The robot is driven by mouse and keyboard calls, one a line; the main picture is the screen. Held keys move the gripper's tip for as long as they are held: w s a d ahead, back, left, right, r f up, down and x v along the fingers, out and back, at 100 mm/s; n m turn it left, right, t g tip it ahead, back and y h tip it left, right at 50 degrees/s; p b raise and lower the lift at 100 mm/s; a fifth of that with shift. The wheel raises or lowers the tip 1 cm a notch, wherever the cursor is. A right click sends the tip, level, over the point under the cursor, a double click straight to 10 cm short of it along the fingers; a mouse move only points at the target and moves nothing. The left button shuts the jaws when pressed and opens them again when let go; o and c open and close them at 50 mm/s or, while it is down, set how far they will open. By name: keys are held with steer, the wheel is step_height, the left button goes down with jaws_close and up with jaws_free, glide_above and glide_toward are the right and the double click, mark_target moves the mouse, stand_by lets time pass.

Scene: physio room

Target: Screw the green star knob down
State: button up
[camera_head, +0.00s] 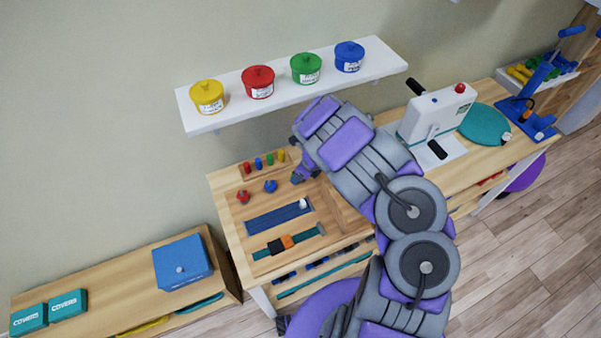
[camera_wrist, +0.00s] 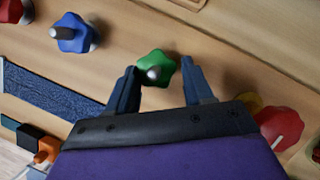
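The green star knob (camera_wrist: 156,68) shows in the wrist view, with a pale round stud at its middle. My gripper (camera_wrist: 161,66) is open, with one dark finger on the left of the knob and one on the right. Small gaps seem to show between the fingertips and the knob; I cannot tell whether the fingers reach down to its height. In the head view my gripper (camera_head: 304,174) is low over the wooden bench, right of the blue knob, and the green knob is hidden behind it.
A blue star knob (camera_head: 270,186) and a red star knob (camera_head: 243,196) stand left of my gripper. A peg rack (camera_head: 250,172) is behind, and a blue strip (camera_head: 278,216) is in front. A white shelf (camera_head: 290,88) with several lidded pots hangs above. Another red piece (camera_wrist: 281,128) lies right of my gripper.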

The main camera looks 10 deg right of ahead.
steer(key=shift+w+a+r, duration=0.1)
steer(key=shift+w+a, duration=0.05)
steer(key=shift+a, duration=0.35)
steer(key=c, duration=0.4)
steer(key=shift+d, duration=0.1)
steer(key=shift+d, duration=0.15)
steer(key=shift+m+t+h+b, duration=0.3)
steer(key=shift+m, duration=0.4)
